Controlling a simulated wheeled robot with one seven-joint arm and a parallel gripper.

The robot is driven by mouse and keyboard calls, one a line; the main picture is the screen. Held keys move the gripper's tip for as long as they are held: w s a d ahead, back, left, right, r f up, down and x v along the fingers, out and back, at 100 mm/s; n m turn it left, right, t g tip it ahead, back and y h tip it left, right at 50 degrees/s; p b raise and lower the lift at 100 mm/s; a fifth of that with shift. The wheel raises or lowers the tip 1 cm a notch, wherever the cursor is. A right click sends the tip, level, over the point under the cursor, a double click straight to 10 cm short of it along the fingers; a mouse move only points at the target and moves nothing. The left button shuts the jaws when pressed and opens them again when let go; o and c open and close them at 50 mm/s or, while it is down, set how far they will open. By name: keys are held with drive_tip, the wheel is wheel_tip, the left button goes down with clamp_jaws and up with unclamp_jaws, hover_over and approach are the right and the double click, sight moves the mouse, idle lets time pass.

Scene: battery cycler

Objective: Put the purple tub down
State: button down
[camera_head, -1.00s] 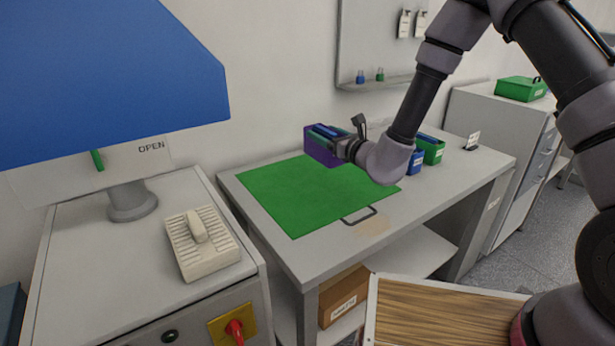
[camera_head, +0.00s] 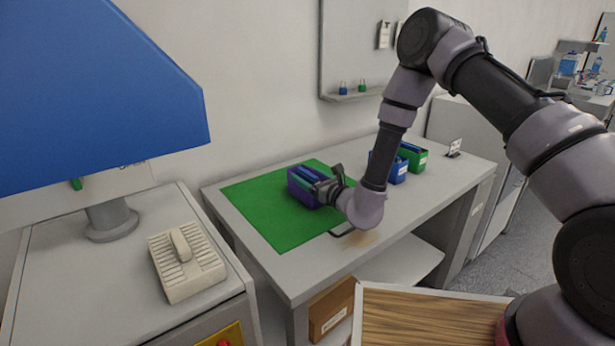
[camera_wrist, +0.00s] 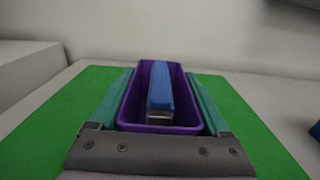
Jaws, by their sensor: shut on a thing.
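The purple tub (camera_head: 300,192) is an open-topped box with a blue slab (camera_wrist: 160,85) standing in it. In the head view it appears over the far right part of the green mat (camera_head: 262,222). My gripper (camera_head: 318,186) is shut on the tub. In the wrist view the tub (camera_wrist: 182,129) sits upright between my two teal fingers, one along each long side. The tub's underside is hidden, so I cannot tell whether it touches the mat (camera_wrist: 60,125).
A blue bin (camera_head: 398,174) and a green bin (camera_head: 417,161) stand on the grey table (camera_head: 440,187) right of my arm. A wall lies behind. A blue monitor (camera_head: 90,90) and a ribbed off-white device (camera_head: 187,262) are at left. The mat's left and front are clear.

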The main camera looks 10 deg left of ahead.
drive_tip(key=shift+r, duration=0.1)
unclamp_jaws()
